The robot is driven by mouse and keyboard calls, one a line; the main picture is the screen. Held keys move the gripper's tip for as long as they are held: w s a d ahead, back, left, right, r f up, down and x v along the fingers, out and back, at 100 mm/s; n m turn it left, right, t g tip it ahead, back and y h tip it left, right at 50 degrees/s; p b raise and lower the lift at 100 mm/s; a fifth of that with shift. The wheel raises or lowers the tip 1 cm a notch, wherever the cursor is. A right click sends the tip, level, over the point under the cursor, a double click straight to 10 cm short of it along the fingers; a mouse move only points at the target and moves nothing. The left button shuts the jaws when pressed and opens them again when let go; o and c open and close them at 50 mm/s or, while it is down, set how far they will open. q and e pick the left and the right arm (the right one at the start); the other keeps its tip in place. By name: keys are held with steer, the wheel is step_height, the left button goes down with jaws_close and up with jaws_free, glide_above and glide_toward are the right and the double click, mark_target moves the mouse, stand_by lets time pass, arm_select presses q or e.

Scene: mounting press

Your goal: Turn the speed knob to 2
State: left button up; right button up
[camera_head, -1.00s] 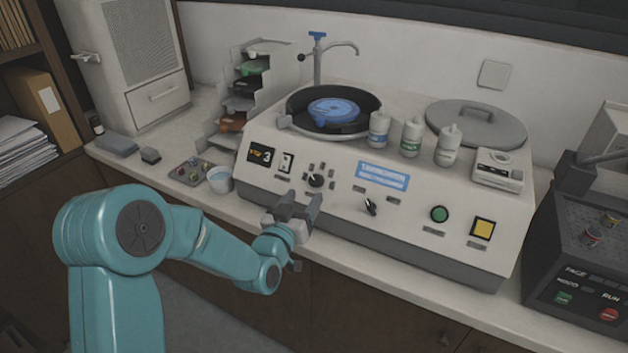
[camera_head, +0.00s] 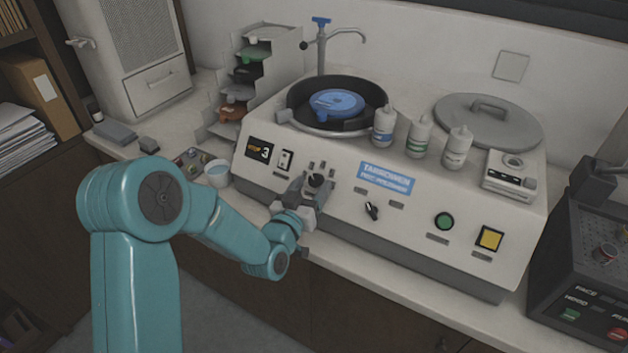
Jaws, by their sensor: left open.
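The speed knob (camera_head: 315,181) is a small black dial with several small marks around it, on the sloped front of the white polishing machine (camera_head: 465,270). My left gripper (camera_head: 313,186) is open at the knob, with its fingers on either side of it. I cannot tell whether the fingers touch it. The gripper hides the knob's lower part and some of the marks, and the pointer's direction is not clear. My right gripper is not in view.
A second black knob (camera_head: 371,210), a green button (camera_head: 444,221) and a yellow button (camera_head: 489,238) sit to the right on the panel. Bottles (camera_head: 419,137) stand on top. A cup (camera_head: 217,173) stands left of the machine.

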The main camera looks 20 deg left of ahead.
arm_select(q)
steer(key=shift+w, duration=0.25)
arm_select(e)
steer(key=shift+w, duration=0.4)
arm_select(q)
steer(key=shift+s, duration=0.15)
steer(key=shift+c, duration=0.2)
steer(key=c, duration=1)
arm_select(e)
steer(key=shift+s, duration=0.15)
